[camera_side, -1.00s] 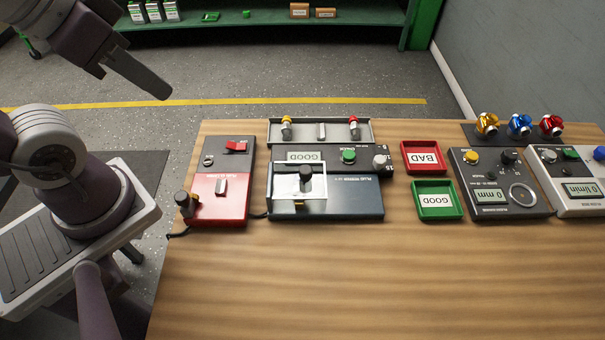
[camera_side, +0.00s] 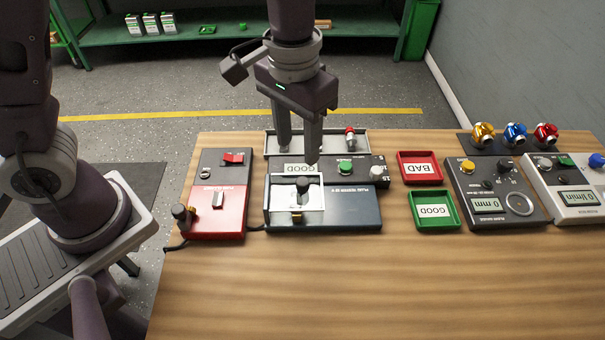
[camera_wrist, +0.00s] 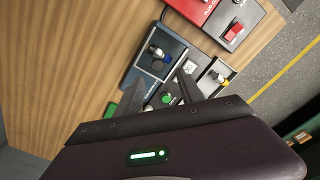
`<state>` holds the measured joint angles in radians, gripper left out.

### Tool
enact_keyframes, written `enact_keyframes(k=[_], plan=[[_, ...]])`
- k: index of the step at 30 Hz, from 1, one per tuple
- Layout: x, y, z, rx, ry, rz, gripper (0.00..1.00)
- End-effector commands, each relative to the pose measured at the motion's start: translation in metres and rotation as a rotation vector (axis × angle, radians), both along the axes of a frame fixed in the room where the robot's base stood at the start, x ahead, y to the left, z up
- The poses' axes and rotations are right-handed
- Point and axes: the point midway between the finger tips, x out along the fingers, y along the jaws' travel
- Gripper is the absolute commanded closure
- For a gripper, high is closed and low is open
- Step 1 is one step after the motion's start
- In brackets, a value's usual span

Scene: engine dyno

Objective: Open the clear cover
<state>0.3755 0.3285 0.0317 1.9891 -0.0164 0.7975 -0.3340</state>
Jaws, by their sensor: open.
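The clear cover (camera_side: 281,190) is a see-through box on the left half of the dark blue tester (camera_side: 352,208). It appears down over a black knob and a small brass-coloured part. In the wrist view the cover (camera_wrist: 158,50) sits just beyond the fingertips. My gripper (camera_side: 297,156) is open and points down, above the back of the tester, behind the cover in the side view. Its fingers look apart and empty, and it also shows in the wrist view (camera_wrist: 162,78). I cannot tell whether a fingertip touches anything.
A grey tray (camera_side: 332,142) with a red-capped part lies behind the tester; my fingers hide its left part. A red box with switches (camera_side: 217,208) stands left. Red (camera_side: 420,159) and green (camera_side: 421,222) trays and gauges stand right. The table front is clear.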

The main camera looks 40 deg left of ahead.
Motion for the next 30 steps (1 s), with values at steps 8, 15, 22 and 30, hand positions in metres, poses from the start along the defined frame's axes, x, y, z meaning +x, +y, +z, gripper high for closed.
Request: enact_keyframes(k=[8, 15, 22, 30], plan=[[0.003, -0.008, -0.048, 0.013, 0.03, 0.001, 0.55], [0.003, -0.008, -0.083, 0.011, 0.027, 0.0, 0.55], [0.004, -0.008, -0.086, 0.01, 0.024, 0.0, 0.55], [0.003, -0.008, -0.086, 0.01, 0.024, 0.0, 0.98]])
